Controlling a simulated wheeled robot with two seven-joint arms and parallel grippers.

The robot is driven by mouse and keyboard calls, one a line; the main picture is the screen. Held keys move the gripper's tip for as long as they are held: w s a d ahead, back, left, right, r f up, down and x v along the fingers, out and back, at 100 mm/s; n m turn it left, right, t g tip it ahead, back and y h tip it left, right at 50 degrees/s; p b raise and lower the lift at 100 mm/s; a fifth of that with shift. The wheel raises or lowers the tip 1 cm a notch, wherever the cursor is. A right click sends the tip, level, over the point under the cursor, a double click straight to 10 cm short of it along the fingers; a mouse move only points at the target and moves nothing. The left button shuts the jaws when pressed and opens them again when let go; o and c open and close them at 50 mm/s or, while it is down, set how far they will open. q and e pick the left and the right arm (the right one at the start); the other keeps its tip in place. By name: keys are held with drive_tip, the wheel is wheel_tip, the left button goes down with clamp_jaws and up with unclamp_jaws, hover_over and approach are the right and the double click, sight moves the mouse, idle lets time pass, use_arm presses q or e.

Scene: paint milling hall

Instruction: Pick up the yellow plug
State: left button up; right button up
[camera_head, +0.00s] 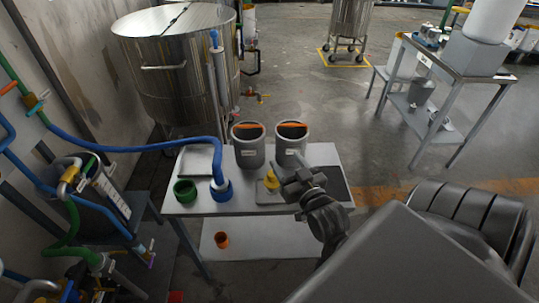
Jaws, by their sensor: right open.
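The yellow plug (271,180) stands on a flat grey plate on the small table (190,208). It is a small yellow piece with a narrower top. My right gripper (283,175) is just to the right of the plug, its fingers pointing left towards it. The gripper is open, and a finger seems close to the plug; whether they touch I cannot tell. Part of the plate is hidden behind the gripper. My left gripper is out of the picture.
Two grey buckets (249,154) stand behind the plug. A green ring (185,190) and a blue hose (130,149) ending in a blue fitting are to the left. An orange cup (222,240) sits on the lower shelf. A steel tank (175,75) stands behind.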

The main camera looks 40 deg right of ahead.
drive_tip(key=b, duration=1)
approach(270, 172)
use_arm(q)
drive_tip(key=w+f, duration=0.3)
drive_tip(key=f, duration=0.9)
use_arm(e)
drive_tip(key=shift+w+d+f, duration=0.35)
drive_tip(key=shift+d+f, duration=0.05)
drive_tip(key=shift+d, duration=0.1)
drive_tip(key=shift+x, duration=2.6)
drive_tip(key=x, duration=0.4)
drive_tip(key=shift+w+a+f, duration=0.1)
drive_tip(key=shift+w+f, duration=0.1)
drive_tip(key=shift+w, duration=0.2)
drive_tip(key=c, duration=1.1)
drive_tip(key=shift+r, duration=0.15)
drive_tip(key=shift+c, duration=0.2)
use_arm(q)
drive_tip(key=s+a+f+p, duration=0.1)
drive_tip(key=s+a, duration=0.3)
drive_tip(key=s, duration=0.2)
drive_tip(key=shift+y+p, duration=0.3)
drive_tip(key=shift+p, duration=0.05)
use_arm(e)
wheel_tip(270, 172, up, 10)
